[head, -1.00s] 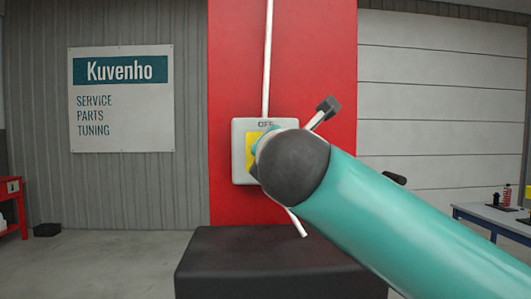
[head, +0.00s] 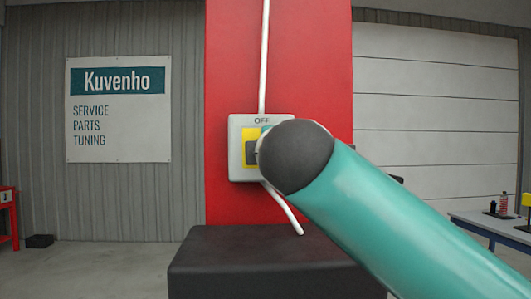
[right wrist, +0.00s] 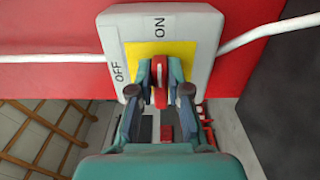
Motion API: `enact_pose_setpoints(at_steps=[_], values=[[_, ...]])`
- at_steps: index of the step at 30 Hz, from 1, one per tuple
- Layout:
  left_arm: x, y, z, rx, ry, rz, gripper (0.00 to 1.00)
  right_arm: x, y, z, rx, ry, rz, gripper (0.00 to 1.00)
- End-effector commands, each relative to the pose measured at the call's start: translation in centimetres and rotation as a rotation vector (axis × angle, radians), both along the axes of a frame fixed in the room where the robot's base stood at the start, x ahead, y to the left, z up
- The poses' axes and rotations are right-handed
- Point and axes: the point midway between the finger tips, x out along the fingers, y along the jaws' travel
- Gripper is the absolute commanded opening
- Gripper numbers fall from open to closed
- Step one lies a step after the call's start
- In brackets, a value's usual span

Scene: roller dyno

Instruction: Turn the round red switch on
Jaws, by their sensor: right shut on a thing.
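The switch box (head: 235,152) is light grey with a yellow plate (head: 249,154) and hangs on a red column in the head view. The box also shows in the right wrist view (right wrist: 204,40), with the labels ON and OFF. The red switch handle (right wrist: 160,84) stands in front of the yellow plate, and its bar appears roughly in line with ON. My right gripper (right wrist: 160,76) is shut on the handle, one finger on each side. In the head view my right arm hides the handle and most of this gripper. My left gripper is out of view.
White conduits (head: 264,65) run above and below the box. A dark block (head: 230,262) stands in front of the column. A bench (head: 490,226) with bottles is at the right, and a red cart (head: 10,215) at the far left.

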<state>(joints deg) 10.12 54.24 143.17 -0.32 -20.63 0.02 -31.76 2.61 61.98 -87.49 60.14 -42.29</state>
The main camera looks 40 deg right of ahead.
Motion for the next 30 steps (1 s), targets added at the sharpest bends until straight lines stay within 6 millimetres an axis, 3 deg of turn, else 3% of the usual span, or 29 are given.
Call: enact_pose_setpoints(at_steps=[17, 18, 22, 30], values=[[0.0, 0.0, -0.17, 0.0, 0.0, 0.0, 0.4, 0.01, -0.05, 0.11, 0.036, -0.028, 0.0, 0.0], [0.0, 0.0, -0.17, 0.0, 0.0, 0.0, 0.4, 0.01, -0.04, 0.11, 0.036, -0.028, 0.0, 0.18], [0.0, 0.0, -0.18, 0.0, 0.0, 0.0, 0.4, 0.01, -0.03, 0.06, 0.036, -0.026, 0.0, 0.4], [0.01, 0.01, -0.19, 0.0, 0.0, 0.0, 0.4, 0.02, 0.01, -0.03, 0.035, -0.023, 0.0, 0.42]])
